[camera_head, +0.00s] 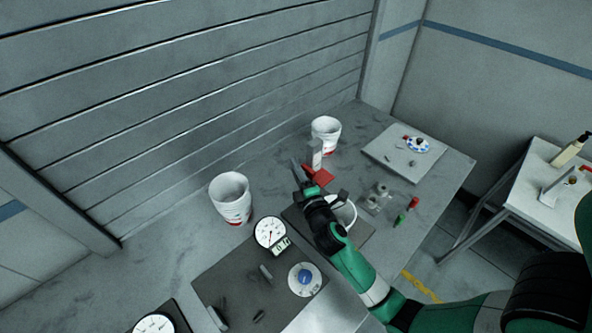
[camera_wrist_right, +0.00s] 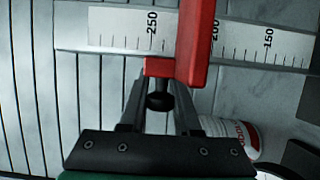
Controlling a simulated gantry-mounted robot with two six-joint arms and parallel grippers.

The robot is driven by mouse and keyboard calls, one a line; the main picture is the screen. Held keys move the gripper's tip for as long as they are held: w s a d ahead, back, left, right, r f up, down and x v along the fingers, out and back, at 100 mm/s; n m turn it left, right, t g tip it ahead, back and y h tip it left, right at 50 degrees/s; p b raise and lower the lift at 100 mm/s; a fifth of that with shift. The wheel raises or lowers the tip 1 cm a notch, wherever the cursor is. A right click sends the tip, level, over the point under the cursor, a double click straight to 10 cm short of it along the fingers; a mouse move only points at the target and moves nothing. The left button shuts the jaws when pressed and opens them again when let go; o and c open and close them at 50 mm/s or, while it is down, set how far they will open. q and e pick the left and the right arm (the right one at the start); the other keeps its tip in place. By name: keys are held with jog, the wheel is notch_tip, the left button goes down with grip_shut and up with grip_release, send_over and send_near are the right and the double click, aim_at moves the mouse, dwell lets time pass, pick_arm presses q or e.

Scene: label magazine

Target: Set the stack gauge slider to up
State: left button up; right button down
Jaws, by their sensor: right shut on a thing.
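The stack gauge (camera_head: 316,150) stands upright near the back wall, seen small in the head view. Its white scale (camera_wrist_right: 115,28) fills the top of the right wrist view, with 250, 200 and 150 marked. The red slider (camera_wrist_right: 198,42) crosses the scale between 250 and 200; it also shows in the head view (camera_head: 320,177). A black knob (camera_wrist_right: 160,101) sticks out of the slider. My right gripper (camera_wrist_right: 158,92) is shut on this knob, one finger on each side. In the head view my right gripper (camera_head: 304,180) reaches up to the gauge. My left gripper is not in view.
White tubs stand left (camera_head: 231,197) and behind (camera_head: 325,134) the gauge. A round dial (camera_head: 270,233) and a blue knob (camera_head: 305,277) sit on a dark panel in front. A grey board (camera_head: 385,158) with small items lies right.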

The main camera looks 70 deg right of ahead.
pick_arm(q)
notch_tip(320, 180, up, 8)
jog(key=p, duration=0.5)
jog(key=shift+p, duration=0.3)
pick_arm(e)
notch_tip(320, 180, up, 8)
jog(key=shift+r, duration=0.2)
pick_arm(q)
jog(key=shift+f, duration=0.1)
pick_arm(e)
jog(key=c, duration=0.7)
grip_release()
jog(key=shift+o, duration=0.3)
jog(key=shift+f, duration=0.1)
jog(key=shift+s+a, duration=0.1)
